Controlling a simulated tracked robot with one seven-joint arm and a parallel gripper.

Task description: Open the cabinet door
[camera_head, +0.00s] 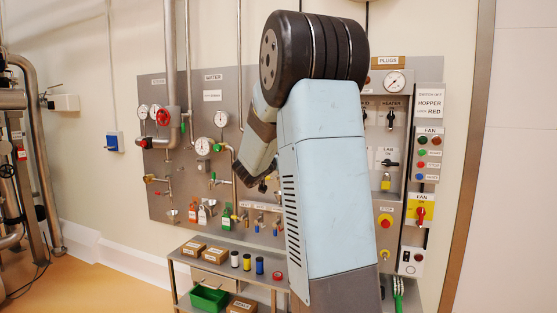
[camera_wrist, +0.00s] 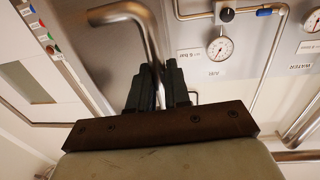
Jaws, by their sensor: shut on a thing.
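My gripper (camera_wrist: 159,78) shows in the wrist view with its two dark fingers closed around a bent metal bar (camera_wrist: 150,38). The bar runs in from the upper left, bends, and passes down between the fingers. I cannot tell whether it is the cabinet door's handle. No cabinet door is plainly recognisable in either view. In the head view my arm hides the middle of the wall panel, and the fingers' hold cannot be made out there.
The grey wall panel (camera_head: 160,205) carries gauges, valves and pipes. A strip of push buttons (camera_head: 423,158) and a red-yellow switch (camera_head: 420,211) are at the right. A low shelf (camera_head: 215,263) below holds boxes, spools and a green bin (camera_head: 209,298). Open floor lies at the left.

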